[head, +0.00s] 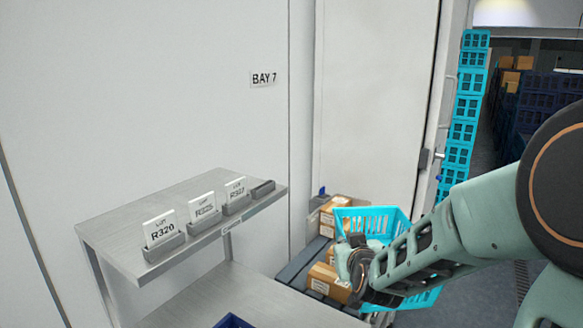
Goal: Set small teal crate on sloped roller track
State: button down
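The small teal crate (398,222) is right of centre, an open slatted basket that looks tilted. My arm crosses in front of it and hides much of its middle and lower part. My gripper (352,262) is at the crate's left side, overlapping it in the picture. Its fingertips are hidden, so I cannot tell whether they grip the crate. A dark grey sloped track (299,263) runs behind the steel bench, with cardboard boxes (328,281) on or beside it. Its rollers are not clearly visible, and I cannot tell whether the crate touches it.
A steel bench (200,292) with a raised shelf (130,232) holding lot cards (160,229) stands at left. A dark blue container (233,321) shows at the bottom edge. A tall stack of teal crates (463,130) stands by the doorway. A white wall closes the left.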

notch_tip(320, 180, up, 9)
jog(key=p, duration=0.8)
jog(key=shift+r, duration=0.2)
jog(key=shift+f, duration=0.1)
